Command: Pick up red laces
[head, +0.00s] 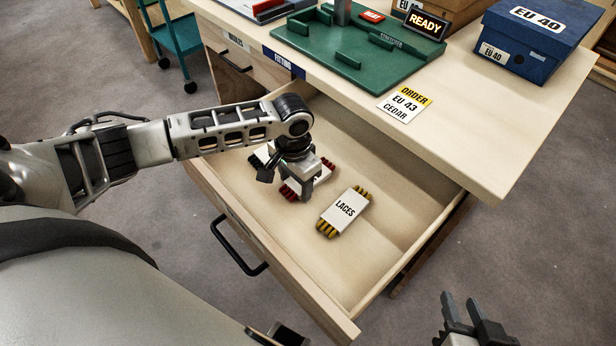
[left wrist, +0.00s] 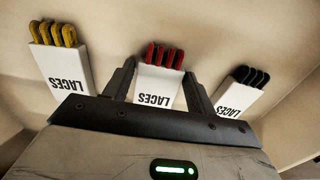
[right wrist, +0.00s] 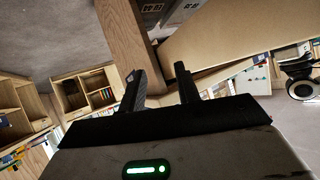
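The red laces (left wrist: 162,84) lie in a white sleeve marked LACES in the open drawer, centred in the left wrist view. In the head view their red ends (head: 291,192) show under my left gripper (head: 296,193), which hides much of the pack. The left gripper points down, its fingers either side of the sleeve in the left wrist view, with some gap showing; contact cannot be made out. My right gripper (head: 470,318) is open and empty, away from the drawer at the lower right; its fingers (right wrist: 160,85) also show apart in the right wrist view.
Yellow laces (head: 344,212) and black laces (left wrist: 243,90) lie on either side of the red ones. The drawer's front wall (head: 262,250) and the tabletop (head: 450,120) overhanging its back bound the space. A green fixture board (head: 350,60) and a blue box (head: 530,45) stand above.

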